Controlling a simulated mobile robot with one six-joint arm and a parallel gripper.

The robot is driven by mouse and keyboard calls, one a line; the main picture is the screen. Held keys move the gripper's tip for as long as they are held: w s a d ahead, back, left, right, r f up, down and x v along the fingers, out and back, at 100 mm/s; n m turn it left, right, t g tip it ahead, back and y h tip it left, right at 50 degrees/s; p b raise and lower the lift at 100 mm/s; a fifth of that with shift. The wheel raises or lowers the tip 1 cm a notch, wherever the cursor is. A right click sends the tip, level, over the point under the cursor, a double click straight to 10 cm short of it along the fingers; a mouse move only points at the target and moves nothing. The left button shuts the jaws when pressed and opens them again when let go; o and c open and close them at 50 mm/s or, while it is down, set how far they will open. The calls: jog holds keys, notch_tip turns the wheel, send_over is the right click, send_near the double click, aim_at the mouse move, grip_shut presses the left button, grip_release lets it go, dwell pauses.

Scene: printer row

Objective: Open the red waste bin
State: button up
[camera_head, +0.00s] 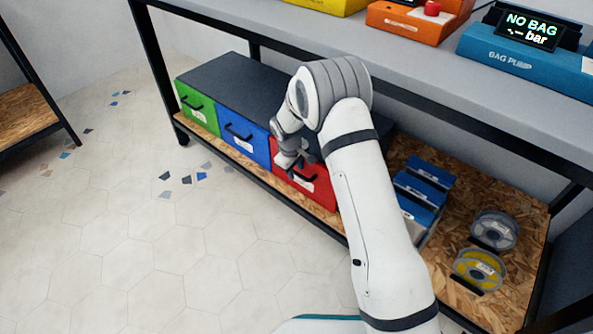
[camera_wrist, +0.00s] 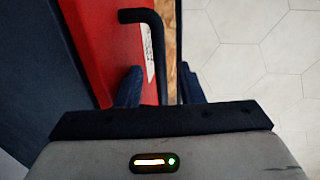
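The red waste bin (camera_head: 318,194) is the right one of a row of drawers on the lower shelf. Its front looks in line with the others, partly hidden by my arm. In the wrist view its red front (camera_wrist: 100,45) carries a black bar handle (camera_wrist: 155,50) and a white label. My gripper (camera_wrist: 162,88) is open, with one dark finger on each side of the handle. I see no clear contact between fingers and bar. In the head view my gripper (camera_head: 301,158) is at the red front, small and partly hidden.
The blue bin (camera_head: 240,138) and green bin (camera_head: 197,106) stand to the left. Blue boxes (camera_head: 425,180) and two spools (camera_head: 493,230) lie on the shelf to the right. The grey worktop (camera_head: 400,75) overhangs the bins. The tiled floor (camera_head: 150,230) in front is clear.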

grip_shut()
dwell(0.3)
dwell(0.3)
